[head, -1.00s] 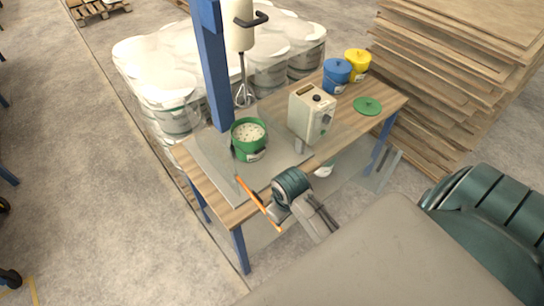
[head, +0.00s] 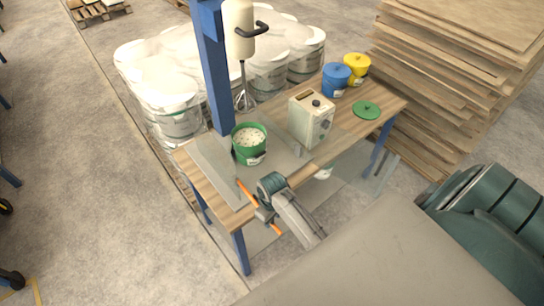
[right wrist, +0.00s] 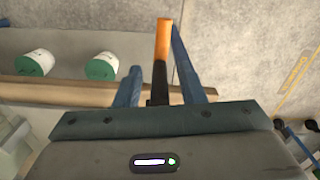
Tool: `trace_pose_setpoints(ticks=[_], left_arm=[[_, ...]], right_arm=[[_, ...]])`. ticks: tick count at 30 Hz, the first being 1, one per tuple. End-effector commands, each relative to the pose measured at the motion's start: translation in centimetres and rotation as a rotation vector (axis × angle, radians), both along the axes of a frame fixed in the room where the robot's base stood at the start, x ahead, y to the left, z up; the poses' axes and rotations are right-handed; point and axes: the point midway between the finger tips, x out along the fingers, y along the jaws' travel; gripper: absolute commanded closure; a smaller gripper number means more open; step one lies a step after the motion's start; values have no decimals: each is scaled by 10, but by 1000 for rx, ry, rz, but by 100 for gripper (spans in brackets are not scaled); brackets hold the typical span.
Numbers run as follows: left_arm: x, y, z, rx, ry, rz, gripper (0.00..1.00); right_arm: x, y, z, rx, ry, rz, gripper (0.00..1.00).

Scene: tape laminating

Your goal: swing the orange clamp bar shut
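The orange clamp bar (head: 246,193) slants across the near left end of the bench in the head view, its lower end past the front edge. My right gripper (head: 264,215) is at the bar and hides its middle. In the right wrist view the bar (right wrist: 163,42), with a dark lower part, stands between the two blue fingers of the right gripper (right wrist: 160,85). A gap shows left of the bar; it lies close to the right finger, and contact cannot be told. The green tub (head: 249,155) of pale contents stands on the grey plate (head: 214,166). My left gripper is out of view.
A blue post (head: 211,70) and a mixer (head: 240,30) rise behind the tub. A control box (head: 311,118), a blue pot (head: 335,80), a yellow pot (head: 356,67) and a green lid (head: 367,110) stand along the bench to the right. Stacked boards (head: 460,80) are beyond.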

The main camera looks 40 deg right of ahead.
Motion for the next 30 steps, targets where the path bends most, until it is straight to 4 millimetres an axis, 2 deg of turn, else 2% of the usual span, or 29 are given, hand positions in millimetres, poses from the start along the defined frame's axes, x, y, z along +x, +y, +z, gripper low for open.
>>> trace_pose_setpoints(ticks=[5, 13, 18, 19, 26, 30], left_arm=[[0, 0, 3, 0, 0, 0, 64], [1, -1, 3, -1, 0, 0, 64], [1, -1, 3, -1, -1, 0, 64], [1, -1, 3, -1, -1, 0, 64], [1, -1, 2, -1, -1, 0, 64], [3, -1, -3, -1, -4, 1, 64]], right_arm=[[0, 0, -11, 0, 1, 0, 64], [0, 0, -12, -1, -1, 0, 64], [0, 0, -12, -1, -1, 0, 97], [0, 0, -12, -1, -1, 0, 100], [1, -1, -12, -1, -1, 3, 100], [11, -6, -13, -1, -2, 23, 100]])
